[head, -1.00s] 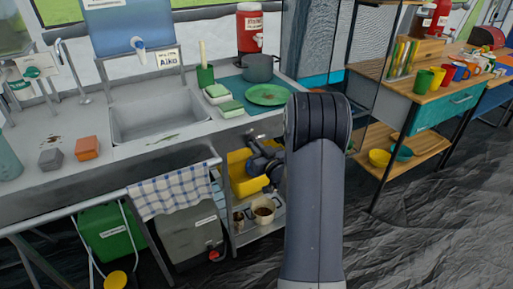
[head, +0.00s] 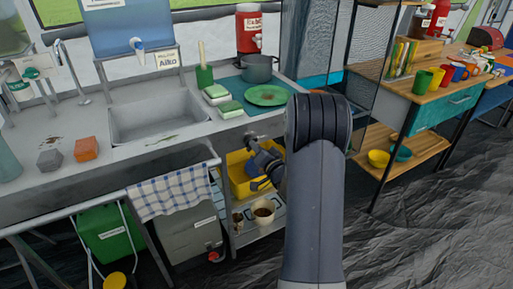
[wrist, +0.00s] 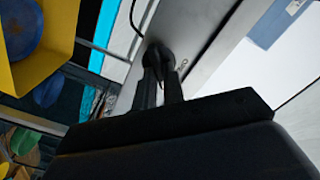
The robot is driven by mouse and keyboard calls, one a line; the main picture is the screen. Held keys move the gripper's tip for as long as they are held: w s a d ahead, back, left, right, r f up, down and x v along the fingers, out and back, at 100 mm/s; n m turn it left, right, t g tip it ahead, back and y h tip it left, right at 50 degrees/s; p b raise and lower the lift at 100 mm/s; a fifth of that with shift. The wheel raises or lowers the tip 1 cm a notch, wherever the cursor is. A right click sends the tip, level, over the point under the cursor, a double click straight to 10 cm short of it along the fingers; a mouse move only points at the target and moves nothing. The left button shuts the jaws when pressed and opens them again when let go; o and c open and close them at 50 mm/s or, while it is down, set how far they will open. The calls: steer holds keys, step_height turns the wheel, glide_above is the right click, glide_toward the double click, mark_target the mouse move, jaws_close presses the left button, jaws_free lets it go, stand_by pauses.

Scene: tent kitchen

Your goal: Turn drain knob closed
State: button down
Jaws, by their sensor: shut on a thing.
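The drain knob (wrist: 158,54) is a small dark round knob on a grey metal face in the wrist view. My gripper (wrist: 160,78) has its two dark fingers close together on it, and they hide part of it. In the head view the wrist and gripper (head: 264,160) reach in under the front edge of the sink counter, and my arm covers some of that area. The knob's turn angle is hard to tell in either view.
The sink basin (head: 155,115) is set in the counter above. A yellow bin (head: 237,178) and a brown-filled pot (head: 263,211) stand below, close to my gripper. A checked towel (head: 170,192) hangs on the front rail at left. Open floor lies at right.

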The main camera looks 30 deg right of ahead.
steer(key=m+p, duration=0.1)
steer(key=m, duration=0.3)
steer(key=m+p, duration=0.1)
steer(key=m, duration=0.3)
steer(key=shift+d+f+m, duration=0.1)
steer(key=shift+f+m, duration=0.1)
steer(key=shift+m, duration=0.1)
stand_by(0.3)
steer(key=c, duration=1.5)
jaws_free()
steer(key=shift+s, duration=0.1)
steer(key=s, duration=1)
steer(key=shift+s+d, duration=0.2)
steer(key=shift+s, duration=0.1)
